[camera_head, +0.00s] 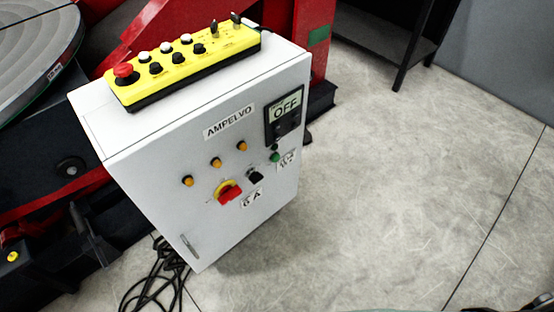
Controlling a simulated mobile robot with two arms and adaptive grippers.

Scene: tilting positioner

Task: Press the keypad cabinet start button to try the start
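The white control cabinet (150,170) stands tilted in the picture, with its front face toward the lower right. Its black keypad unit (285,117) has a display that reads OFF. A small green button (275,157) sits below the keypad, beside a small label. A black selector (255,176) and a red-and-yellow rotary switch (229,192) are lower on the face. Nothing touches the green button. My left gripper is not in view. A dark sliver at the bottom right corner may be part of my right arm or gripper; its fingers cannot be made out.
A yellow pendant (185,65) with a red mushroom button, several other buttons and key switches lies on the cabinet top. Several amber lamps (216,162) are on the front. The red positioner frame (165,25) stands behind. Black cables (155,285) lie below. The floor (400,190) at right is clear.

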